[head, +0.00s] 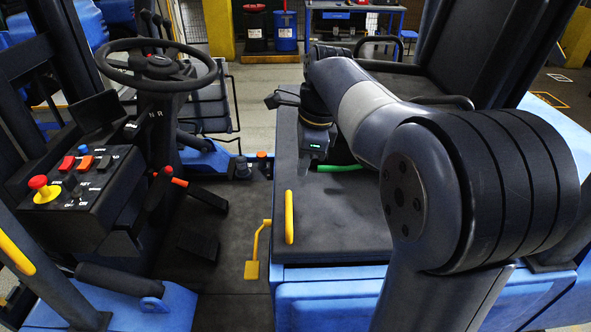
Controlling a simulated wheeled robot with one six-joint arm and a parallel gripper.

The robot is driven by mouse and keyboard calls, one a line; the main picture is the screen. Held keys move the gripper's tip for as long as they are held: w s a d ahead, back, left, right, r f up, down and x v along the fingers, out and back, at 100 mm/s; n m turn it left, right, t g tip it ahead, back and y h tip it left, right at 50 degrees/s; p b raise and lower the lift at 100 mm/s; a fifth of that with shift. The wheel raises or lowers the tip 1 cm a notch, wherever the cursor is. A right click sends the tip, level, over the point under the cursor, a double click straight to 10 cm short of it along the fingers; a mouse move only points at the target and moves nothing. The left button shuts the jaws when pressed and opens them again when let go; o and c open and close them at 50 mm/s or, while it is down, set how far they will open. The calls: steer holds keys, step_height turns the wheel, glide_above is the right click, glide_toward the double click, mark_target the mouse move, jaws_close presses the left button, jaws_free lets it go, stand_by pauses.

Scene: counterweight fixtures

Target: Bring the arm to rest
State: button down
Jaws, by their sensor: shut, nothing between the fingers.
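My arm (372,112) reaches from the right foreground back over the dark seat base (345,225) and bends down at its far end. My gripper (307,167) hangs low over the far left part of the seat base, below a wrist with a small green light. It is shut and empty. Its fingertips are small and dark, and I cannot tell whether they touch the surface. A green curved piece (340,168) lies just right of the gripper, partly hidden by my arm.
A steering wheel (156,65) and a switch panel with a red-and-yellow button (44,189) stand at the left. A yellow handle (289,217) rises from the seat base's left edge. A yellow pedal (252,269) is beside it. The seat back (470,50) stands behind my arm.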

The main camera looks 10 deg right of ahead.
mark_target(290, 215)
steer(key=shift+r, duration=0.2)
steer(key=shift+f, duration=0.1)
steer(key=f, duration=0.4)
steer(key=a+f, duration=0.1)
steer(key=f, duration=0.3)
steer(key=a+f, duration=0.1)
steer(key=f, duration=0.3)
steer(key=shift+w+a+b, duration=0.1)
steer(key=shift+w+b, duration=0.2)
